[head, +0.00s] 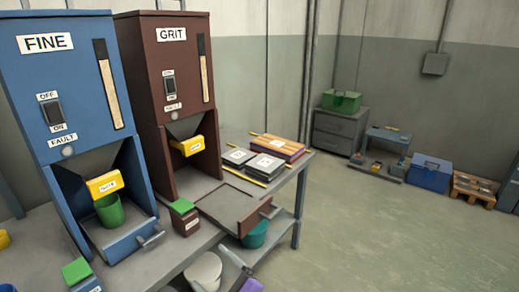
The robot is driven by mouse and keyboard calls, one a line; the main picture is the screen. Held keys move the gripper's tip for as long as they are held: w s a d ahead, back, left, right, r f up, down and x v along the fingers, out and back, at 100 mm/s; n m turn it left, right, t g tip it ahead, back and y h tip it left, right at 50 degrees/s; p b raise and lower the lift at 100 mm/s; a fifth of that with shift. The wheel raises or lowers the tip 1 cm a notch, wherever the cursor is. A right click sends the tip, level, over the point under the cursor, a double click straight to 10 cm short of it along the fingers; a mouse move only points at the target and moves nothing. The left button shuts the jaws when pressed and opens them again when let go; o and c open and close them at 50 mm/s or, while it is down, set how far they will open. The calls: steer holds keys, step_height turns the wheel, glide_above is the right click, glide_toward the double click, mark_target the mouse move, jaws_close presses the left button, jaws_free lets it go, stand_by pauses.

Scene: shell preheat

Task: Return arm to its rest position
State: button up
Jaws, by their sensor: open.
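My gripper and arm do not show in the head view. The blue FINE machine (80,25) stands on the bench at the left, with a green cup (109,210) under its yellow spout (104,186). The dark red GRIT machine (150,60) stands to its right, with a yellow spout (187,146) and no cup visible under it.
The grey bench (289,178) carries dark pads (239,157), a wood-topped stack (275,144) and small green-topped boxes (183,205). A white bucket (205,268) and teal bucket (255,235) sit low. Cabinet (339,133), blue toolbox (430,174) and pallet (474,187) line the back. The right floor is clear.

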steer(key=s+d+n+t+h+p, duration=0.1)
steer(key=s+d+n+t+h, duration=0.1)
steer(key=s+d+n+h, duration=0.5)
steer(key=s+d+n+t+h, duration=0.15)
steer(key=s+d+n, duration=0.35)
steer(key=s+d, duration=0.65)
steer(key=s+d+r+n+h+p, duration=0.1)
steer(key=s+d, duration=0.3)
steer(key=s, duration=0.4)
steer(key=s+d+r+n+g+h, duration=0.1)
steer(key=s+d+r+n, duration=0.3)
steer(key=s, duration=0.4)
steer(key=s+d+r+n+h+p, duration=0.1)
steer(key=s+d+r+n, duration=0.2)
steer(key=s+d, duration=0.2)
steer(key=s, duration=0.3)
steer(key=shift+g+h+p, duration=0.35)
